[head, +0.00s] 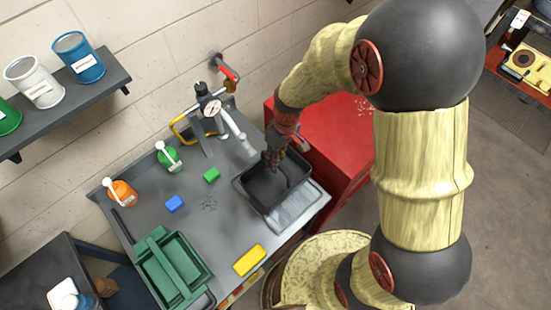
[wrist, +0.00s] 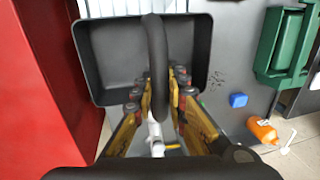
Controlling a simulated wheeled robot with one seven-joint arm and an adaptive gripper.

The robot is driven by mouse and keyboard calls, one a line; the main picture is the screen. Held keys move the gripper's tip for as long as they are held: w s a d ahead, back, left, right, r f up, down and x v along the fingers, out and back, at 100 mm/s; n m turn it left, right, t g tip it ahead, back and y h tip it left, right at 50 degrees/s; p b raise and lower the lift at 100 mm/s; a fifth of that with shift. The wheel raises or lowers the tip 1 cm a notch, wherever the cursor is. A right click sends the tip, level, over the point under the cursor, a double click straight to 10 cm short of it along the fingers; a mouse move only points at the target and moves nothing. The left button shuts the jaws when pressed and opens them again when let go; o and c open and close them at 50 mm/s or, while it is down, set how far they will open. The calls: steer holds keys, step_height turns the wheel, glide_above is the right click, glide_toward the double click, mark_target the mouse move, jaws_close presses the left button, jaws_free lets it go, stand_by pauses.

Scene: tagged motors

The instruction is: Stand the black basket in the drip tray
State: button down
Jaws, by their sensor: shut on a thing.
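The black basket (head: 262,188) is at the right end of the grey bench in the head view, with its arched handle up. My gripper (head: 274,153) is above it, shut on the handle. In the wrist view the basket (wrist: 115,45) looks empty and its handle runs between the fingers of my gripper (wrist: 160,88). A light grey tray (head: 298,210), which looks like the drip tray, shows at the basket's lower right. The basket overlaps and hides part of this tray. I cannot tell whether the basket touches it or hangs above it.
A red cabinet (head: 325,125) stands right beside the bench. A pipe with a gauge (head: 211,106) rises behind the basket. A green block (head: 211,175), blue block (head: 174,203), yellow block (head: 249,260) and green basket (head: 168,265) are on the bench to the left.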

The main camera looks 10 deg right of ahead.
steer(key=shift+f+b, duration=2.15)
steer(key=shift+f, duration=0.8)
steer(key=shift+f+b, duration=0.35)
steer(key=shift+f, duration=0.1)
steer(key=c, duration=1.7)
jaws_free()
steer(key=r, duration=0.4)
steer(key=w+d+r, duration=0.1)
steer(key=r, duration=0.2)
steer(key=d+r, duration=0.1)
steer(key=r, duration=0.3)
steer(key=shift+w+r, duration=0.15)
steer(key=shift+r, duration=0.2)
